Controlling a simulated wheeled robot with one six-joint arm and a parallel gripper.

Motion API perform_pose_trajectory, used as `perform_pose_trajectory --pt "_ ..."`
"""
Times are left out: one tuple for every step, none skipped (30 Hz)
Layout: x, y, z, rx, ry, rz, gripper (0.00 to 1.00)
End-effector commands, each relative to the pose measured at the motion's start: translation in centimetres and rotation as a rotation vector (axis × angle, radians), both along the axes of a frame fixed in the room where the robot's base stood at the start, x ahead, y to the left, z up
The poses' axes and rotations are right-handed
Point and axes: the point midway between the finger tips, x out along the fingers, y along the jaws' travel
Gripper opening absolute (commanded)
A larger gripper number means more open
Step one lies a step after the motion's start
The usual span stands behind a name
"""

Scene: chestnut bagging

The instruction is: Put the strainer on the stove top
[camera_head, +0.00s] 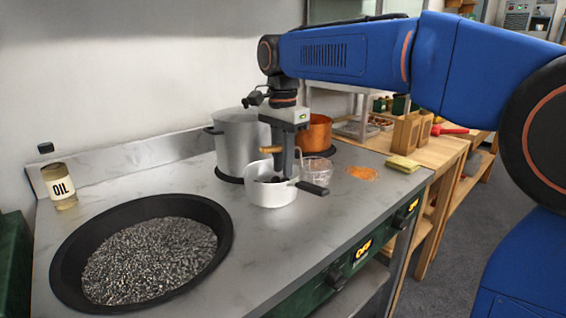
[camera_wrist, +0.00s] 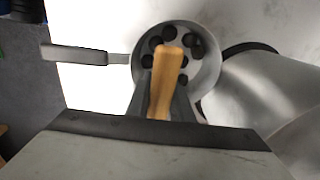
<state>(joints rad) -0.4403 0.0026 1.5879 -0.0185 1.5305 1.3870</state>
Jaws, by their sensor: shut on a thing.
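My gripper (camera_head: 282,174) is shut on a wooden-handled tool, likely the strainer (camera_head: 271,149), and points down over a small white pot (camera_head: 272,195). The wooden handle (camera_wrist: 166,80) also shows between my fingers in the wrist view. The tool's head is hidden, so I cannot tell whether it is in the pot. The wrist view shows several dark round pieces (camera_wrist: 194,42) in the pot, whose handle (camera_wrist: 78,55) points left. The stove top (camera_head: 262,238) is a grey metal surface under the pot.
A large steel pot (camera_head: 238,143) and a copper pot (camera_head: 315,135) stand behind. A black pan (camera_head: 62,265) of grey pebbles fills the front left. A clear bowl-like thing (camera_head: 318,174) sits right of the white pot. An oil bottle (camera_head: 61,190) stands left.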

Motion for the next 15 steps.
perform_pose_trajectory --pt "0.0 0.0 0.05 0.001 -0.001 0.0 0.0" --pt "0.01 0.0 0.07 0.001 -0.001 0.0 0.0" --pt "0.01 0.0 0.07 0.001 -0.001 0.0 0.0" --pt "0.01 0.0 0.08 0.001 -0.001 0.0 0.0" --pt "0.01 0.0 0.08 0.001 -0.001 0.0 0.0" --pt "0.0 -0.01 0.05 0.001 -0.001 0.0 0.0" --pt "0.0 0.0 -0.01 0.001 -0.001 0.0 0.0" --pt "-0.01 -0.01 -0.08 0.0 0.0 0.0 0.0" --pt "0.0 -0.01 -0.18 0.0 0.0 0.0 0.0" --pt "0.0 -0.01 -0.17 0.0 0.0 0.0 0.27" --pt "0.0 -0.01 -0.16 0.0 0.0 0.0 0.34" --pt "0.0 0.0 -0.15 0.0 0.0 0.0 0.39" --pt "0.0 0.0 -0.15 0.0 0.0 0.0 0.39" --pt "0.0 0.0 -0.15 0.0 0.0 0.0 0.39" --pt "0.0 0.0 -0.14 0.0 0.0 0.0 0.39"
